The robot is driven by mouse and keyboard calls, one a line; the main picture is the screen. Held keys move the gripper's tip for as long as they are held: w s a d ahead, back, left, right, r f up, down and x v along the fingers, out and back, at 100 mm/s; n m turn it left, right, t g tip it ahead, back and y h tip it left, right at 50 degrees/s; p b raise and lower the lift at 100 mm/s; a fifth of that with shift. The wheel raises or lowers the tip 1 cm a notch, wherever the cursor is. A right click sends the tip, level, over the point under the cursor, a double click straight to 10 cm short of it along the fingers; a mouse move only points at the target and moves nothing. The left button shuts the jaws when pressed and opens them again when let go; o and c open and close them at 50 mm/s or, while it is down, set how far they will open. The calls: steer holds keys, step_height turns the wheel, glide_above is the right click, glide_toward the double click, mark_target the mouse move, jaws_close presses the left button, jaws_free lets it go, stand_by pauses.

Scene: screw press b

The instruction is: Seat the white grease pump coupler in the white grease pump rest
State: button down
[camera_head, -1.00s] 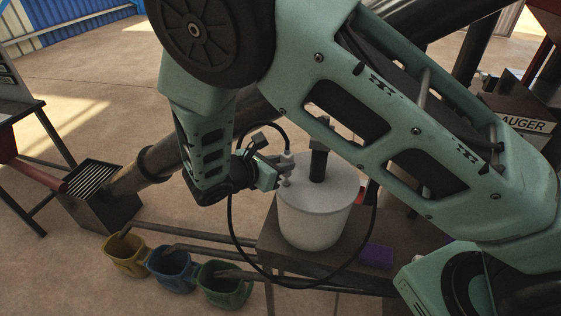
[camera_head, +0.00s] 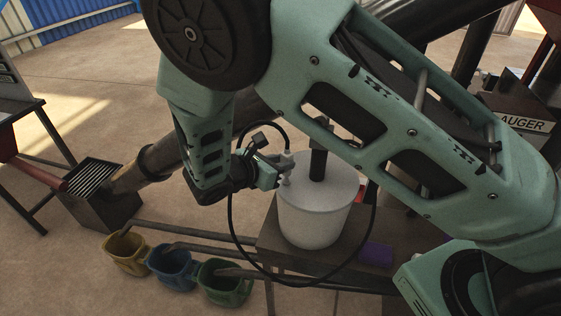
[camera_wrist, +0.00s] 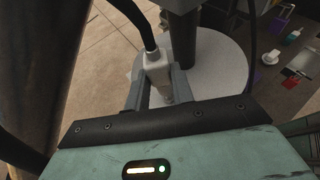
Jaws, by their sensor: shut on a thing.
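The white coupler (camera_wrist: 155,68) has a black hose leading from its top. My gripper (camera_wrist: 160,92) is shut on it, with a finger on each side, in the wrist view. In the head view my gripper (camera_head: 277,175) holds the coupler (camera_head: 286,165) upright above the left part of the lid of the white grease pump drum (camera_head: 312,222). The drum stands on a dark bench (camera_head: 268,240). The coupler's lower end is close to the lid; I cannot tell whether it touches. I cannot make out the rest clearly; the coupler and fingers may hide it.
The pump's dark post (camera_head: 318,160) rises from the lid just right of the coupler. The black hose (camera_head: 232,235) loops around the drum's front. A purple block (camera_head: 376,255) lies on the bench. Yellow (camera_head: 126,256), blue (camera_head: 171,270) and green (camera_head: 224,284) buckets stand lower left.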

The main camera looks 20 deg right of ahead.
steer(key=shift+f+b, duration=0.7)
steer(key=shift+f, duration=0.65)
steer(key=c, duration=1.1)
jaws_free()
steer(key=b+v, duration=0.5)
steer(key=v, duration=1.2)
steer(key=shift+a+r, duration=0.15)
steer(key=shift+r, duration=0.05)
